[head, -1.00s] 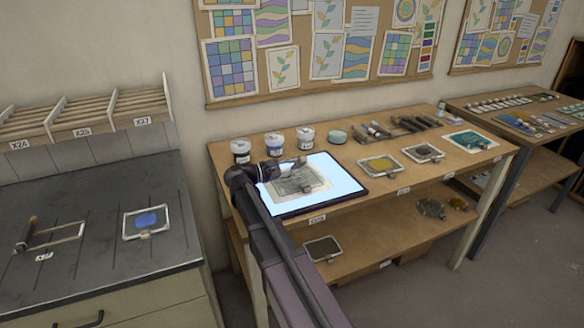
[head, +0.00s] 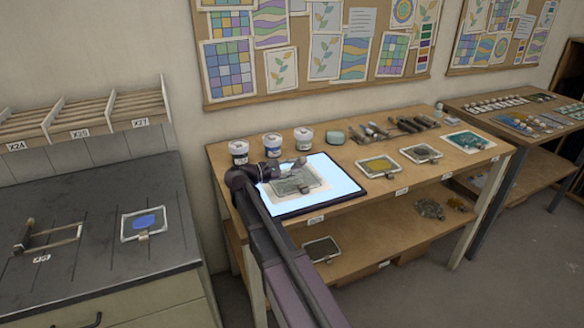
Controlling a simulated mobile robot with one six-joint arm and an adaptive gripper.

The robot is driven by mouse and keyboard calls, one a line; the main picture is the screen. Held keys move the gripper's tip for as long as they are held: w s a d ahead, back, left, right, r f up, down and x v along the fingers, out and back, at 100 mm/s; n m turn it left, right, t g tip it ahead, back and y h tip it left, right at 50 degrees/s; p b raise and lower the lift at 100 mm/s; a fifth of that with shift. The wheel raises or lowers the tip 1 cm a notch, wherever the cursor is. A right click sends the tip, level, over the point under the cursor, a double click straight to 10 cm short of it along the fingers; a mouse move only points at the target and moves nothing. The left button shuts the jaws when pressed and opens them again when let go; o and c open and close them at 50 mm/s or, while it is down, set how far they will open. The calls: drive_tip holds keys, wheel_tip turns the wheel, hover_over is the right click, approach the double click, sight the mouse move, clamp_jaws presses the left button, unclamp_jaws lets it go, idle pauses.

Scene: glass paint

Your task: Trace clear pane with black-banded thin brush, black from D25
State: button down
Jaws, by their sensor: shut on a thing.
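The clear pane (head: 302,181) lies on a pale sheet on the lit light panel (head: 340,178), on the wooden bench. My gripper (head: 301,163) is over the far part of the pane, coming in from the left. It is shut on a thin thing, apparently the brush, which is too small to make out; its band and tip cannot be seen. I cannot tell whether the tip touches the pane.
A round greenish pot (head: 335,137) stands right of the jars. Several brushes and tools (head: 410,124) lie at the back. Framed panes, one yellow (head: 380,166) and one grey (head: 421,154), lie right of the panel. Another pane (head: 322,249) lies on the lower shelf.

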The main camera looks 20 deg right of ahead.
drive_tip(key=shift+s+d, duration=0.2)
drive_tip(key=shift+d, duration=0.8)
idle(1.0)
drive_tip(key=shift+w+d, duration=0.25)
drive_tip(key=shift+d, duration=0.2)
drive_tip(key=shift+w+d, duration=0.2)
drive_tip(key=shift+d, duration=0.25)
idle(1.3)
drive_tip(key=shift+s+d, duration=0.1)
drive_tip(key=shift+d, duration=0.15)
idle(0.6)
drive_tip(key=shift+s+d, duration=0.15)
drive_tip(key=shift+d, duration=0.35)
idle(0.5)
drive_tip(key=shift+d, duration=0.2)
idle(0.3)
drive_tip(key=shift+w+d+r, duration=0.1)
drive_tip(key=shift+w+d, duration=0.1)
drive_tip(key=shift+d, duration=0.25)
idle(1.0)
